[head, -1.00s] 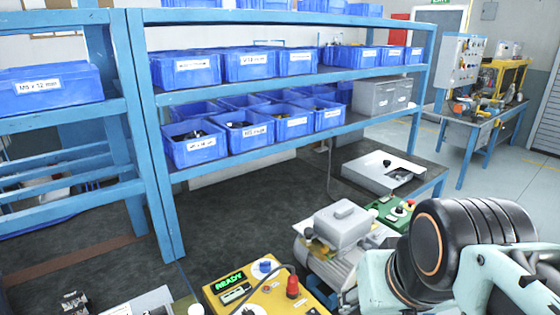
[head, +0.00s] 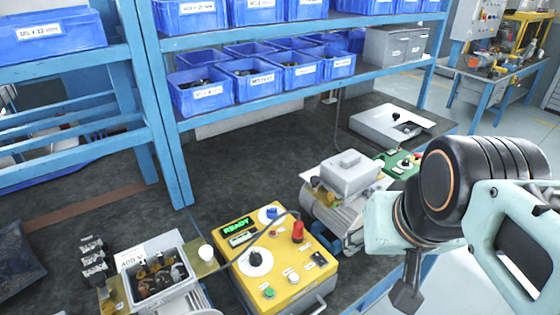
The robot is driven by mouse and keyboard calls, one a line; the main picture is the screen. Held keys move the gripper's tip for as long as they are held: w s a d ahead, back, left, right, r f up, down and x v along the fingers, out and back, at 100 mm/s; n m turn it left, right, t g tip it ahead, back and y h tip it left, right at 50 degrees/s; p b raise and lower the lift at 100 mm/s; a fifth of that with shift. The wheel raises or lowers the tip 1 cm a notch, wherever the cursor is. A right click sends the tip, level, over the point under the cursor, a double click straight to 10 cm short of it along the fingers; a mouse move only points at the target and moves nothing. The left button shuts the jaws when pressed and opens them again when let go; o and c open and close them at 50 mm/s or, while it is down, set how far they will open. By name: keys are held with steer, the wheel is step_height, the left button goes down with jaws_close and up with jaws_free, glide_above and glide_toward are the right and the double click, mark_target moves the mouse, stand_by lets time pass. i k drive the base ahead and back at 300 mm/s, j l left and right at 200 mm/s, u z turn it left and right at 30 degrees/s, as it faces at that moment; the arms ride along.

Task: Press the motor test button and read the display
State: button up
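A yellow control box (head: 285,262) sits on the dark bench in the lower middle. Its small display (head: 237,227) shows green letters reading READY. On its top are a black rotary knob (head: 255,260), a blue knob (head: 270,214), a red upright knob (head: 298,232), a green button (head: 268,293) and a white button (head: 293,277). The small labels are unreadable, so I cannot tell which is the motor test button. A grey motor (head: 348,172) stands behind the box. My gripper (head: 407,297) hangs right of the box, apart from it; its fingers are not clear.
An open terminal box marked 400 V (head: 150,265) stands left of the yellow box. Blue shelving (head: 180,165) with blue bins stands behind. A green panel (head: 398,163) and grey plate (head: 392,125) lie behind the motor.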

mark_target(270, 292)
steer(key=u, duration=0.85)
steer(key=k+j+z, duration=0.1)
steer(key=k, duration=0.2)
